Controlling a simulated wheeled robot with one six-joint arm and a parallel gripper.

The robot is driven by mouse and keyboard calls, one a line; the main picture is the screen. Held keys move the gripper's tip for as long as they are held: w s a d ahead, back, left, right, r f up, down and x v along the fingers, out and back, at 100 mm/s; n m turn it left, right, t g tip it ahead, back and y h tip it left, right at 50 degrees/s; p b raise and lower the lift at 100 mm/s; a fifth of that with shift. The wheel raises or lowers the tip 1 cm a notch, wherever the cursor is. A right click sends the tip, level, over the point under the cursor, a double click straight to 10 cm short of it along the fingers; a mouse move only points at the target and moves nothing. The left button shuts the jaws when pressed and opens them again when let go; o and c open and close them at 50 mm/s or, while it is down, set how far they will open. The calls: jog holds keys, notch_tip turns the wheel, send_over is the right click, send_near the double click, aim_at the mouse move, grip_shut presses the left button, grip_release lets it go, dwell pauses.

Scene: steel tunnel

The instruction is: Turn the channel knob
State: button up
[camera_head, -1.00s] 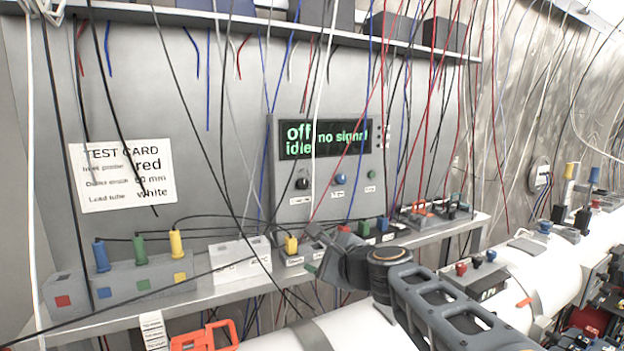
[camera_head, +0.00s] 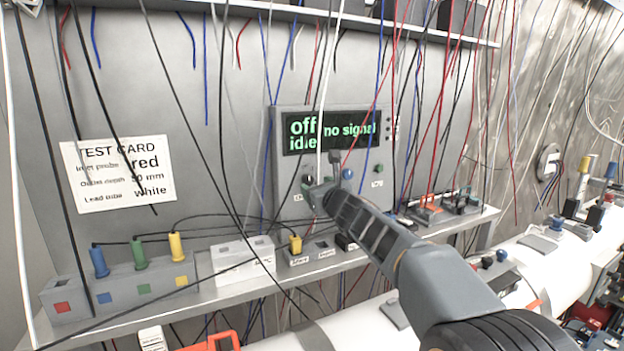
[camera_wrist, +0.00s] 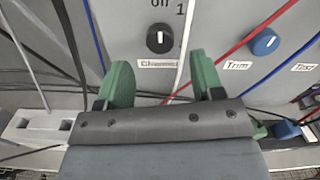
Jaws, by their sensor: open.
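The channel knob (camera_wrist: 158,40) is a black round knob with a white mark, set in the grey instrument panel above a label reading "Channel". In the head view the knob (camera_head: 308,180) shows at the panel's lower left, just beside my gripper's tip. My gripper (camera_wrist: 158,80) has green fingers spread apart, empty. In the wrist view the knob lies beyond the fingertips, between them in the picture. In the head view my gripper (camera_head: 322,186) is in front of the panel. The panel's display (camera_head: 330,131) reads "off idle" and "no signal".
The blue Trim knob (camera_wrist: 264,41) is right of the channel knob. A white wire (camera_wrist: 180,50) and a red wire (camera_wrist: 235,48) hang across the panel. A shelf (camera_head: 215,285) with sockets and plugs runs below. A test card (camera_head: 118,175) is at left.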

aim_at(309, 181)
jog(key=shift+p+x, duration=0.65)
jog(key=shift+x, duration=1.7)
jog(key=c, duration=0.9)
jog(key=shift+m, duration=0.3)
jog(key=m, duration=0.3)
jog(key=shift+r+m, duration=0.1)
jog(key=shift+m, duration=0.2)
jog(key=shift+m+p, duration=0.4)
jog(key=shift+m, duration=1.5)
